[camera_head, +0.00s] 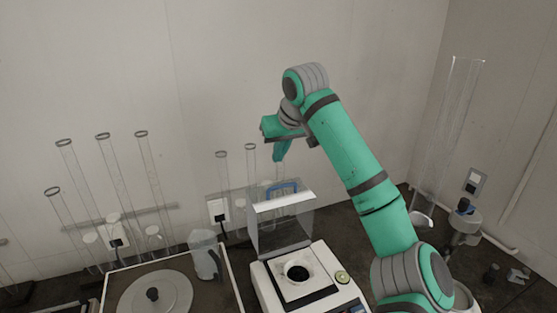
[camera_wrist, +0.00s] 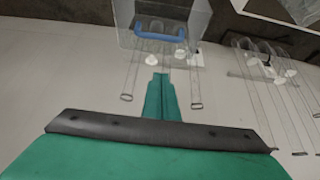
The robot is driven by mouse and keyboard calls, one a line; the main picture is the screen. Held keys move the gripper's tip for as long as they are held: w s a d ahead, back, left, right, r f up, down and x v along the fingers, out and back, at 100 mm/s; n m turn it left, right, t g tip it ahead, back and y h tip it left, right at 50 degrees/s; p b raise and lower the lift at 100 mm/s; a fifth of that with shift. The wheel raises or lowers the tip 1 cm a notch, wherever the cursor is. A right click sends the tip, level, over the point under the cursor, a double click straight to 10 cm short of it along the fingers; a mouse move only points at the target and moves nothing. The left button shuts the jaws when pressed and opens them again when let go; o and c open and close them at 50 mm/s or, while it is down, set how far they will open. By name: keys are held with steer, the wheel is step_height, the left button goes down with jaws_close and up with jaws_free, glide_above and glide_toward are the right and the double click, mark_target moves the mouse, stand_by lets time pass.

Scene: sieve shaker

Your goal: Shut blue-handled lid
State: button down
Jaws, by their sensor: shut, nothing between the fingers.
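The clear lid (camera_head: 283,222) with a blue handle (camera_head: 283,187) stands raised, roughly upright, at the back of a white device (camera_head: 306,281) in the head view. The device's top is uncovered and shows a dark round opening. In the wrist view the blue handle (camera_wrist: 160,32) lies on the lid (camera_wrist: 195,15) near the top of the picture. My gripper (camera_head: 279,155) is shut and empty, above and slightly behind the handle. Its closed fingertips (camera_wrist: 160,76) show in the wrist view, apart from the handle.
A framed tray (camera_head: 236,283) with a round grey lid (camera_head: 150,296) and a clear jug (camera_head: 205,254) stands left of the device. Several tall glass tubes (camera_head: 112,180) stand along the wall. A large clear cylinder (camera_head: 447,145) and a small apparatus (camera_head: 464,222) stand at right.

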steer(key=x, duration=0.8)
steer(key=shift+w+f, duration=0.1)
steer(key=shift+f, duration=0.2)
steer(key=shift+s+d+f, duration=0.15)
steer(key=shift+s+d, duration=0.05)
steer(key=shift+s, duration=0.05)
steer(key=shift+s+d+f, duration=0.15)
steer(key=shift+s+d, duration=0.1)
steer(key=shift+s, duration=0.55)
steer(key=shift+s+d+f, duration=0.15)
steer(key=shift+s+d, duration=0.1)
steer(key=shift+s, duration=0.6)
steer(key=shift+d, duration=0.15)
